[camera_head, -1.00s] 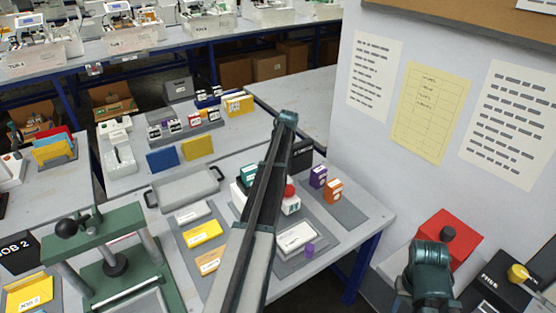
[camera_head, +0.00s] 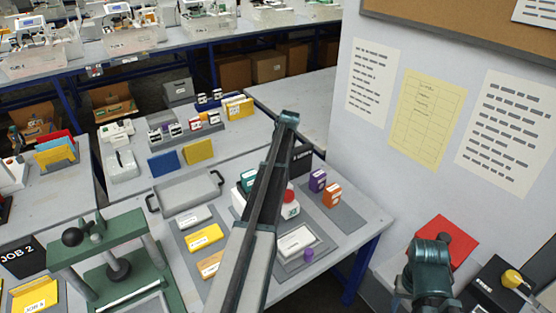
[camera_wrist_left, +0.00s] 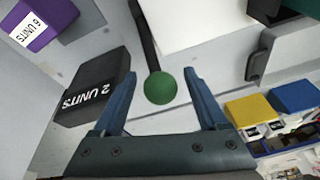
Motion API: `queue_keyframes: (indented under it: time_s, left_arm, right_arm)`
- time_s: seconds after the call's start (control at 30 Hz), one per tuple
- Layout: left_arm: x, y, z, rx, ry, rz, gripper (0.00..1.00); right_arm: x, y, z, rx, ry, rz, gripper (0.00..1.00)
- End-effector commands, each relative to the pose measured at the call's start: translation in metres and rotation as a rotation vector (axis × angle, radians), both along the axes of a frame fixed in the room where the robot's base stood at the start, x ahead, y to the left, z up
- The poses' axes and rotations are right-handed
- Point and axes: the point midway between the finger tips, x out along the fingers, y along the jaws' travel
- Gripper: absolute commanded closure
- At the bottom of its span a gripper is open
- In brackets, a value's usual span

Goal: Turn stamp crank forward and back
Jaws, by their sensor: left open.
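In the left wrist view a black crank lever (camera_wrist_left: 147,42) ends in a round green knob (camera_wrist_left: 160,88). My left gripper (camera_wrist_left: 160,73) is open, with the knob between its two fingers in the picture; I see no finger touching it. In the head view my left arm crosses the middle of the table and its gripper is hidden. Behind that arm, a white device with a red button (camera_head: 290,196) is partly covered, and the crank does not show. My right arm is at the lower right of the head view; its gripper does not show.
A black "2 UNITS" box (camera_wrist_left: 92,88) stands close to the left finger; a purple box (camera_wrist_left: 42,22) is beyond it. A grey handled tray (camera_head: 187,190) and a green press (camera_head: 115,262) are left of my arm. A wall with papers rises at right.

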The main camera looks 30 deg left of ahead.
Motion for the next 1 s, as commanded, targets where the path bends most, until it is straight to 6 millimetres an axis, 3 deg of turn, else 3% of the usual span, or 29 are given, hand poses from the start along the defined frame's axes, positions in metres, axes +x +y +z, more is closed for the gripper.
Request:
queue_keyframes:
  time_s: [0.03,0.53,0.7,1.0]
  left_arm:
    - [-0.002,-0.003,0.015,0.000,0.000,0.000,0.24]
    - [-0.011,-0.024,0.091,-0.001,0.001,-0.001,0.24]
    - [-0.012,-0.028,0.102,-0.001,0.001,-0.001,0.24]
    - [-0.012,-0.029,0.102,-0.001,0.001,0.000,0.24]
  right_arm:
    - [0.000,0.000,0.015,0.000,0.000,0.000,0.50]
    - [0.000,0.000,0.091,0.000,0.000,0.002,0.50]
    - [0.000,0.000,0.103,0.000,0.000,0.002,0.50]
    - [0.000,0.000,0.102,0.000,0.000,0.002,0.50]
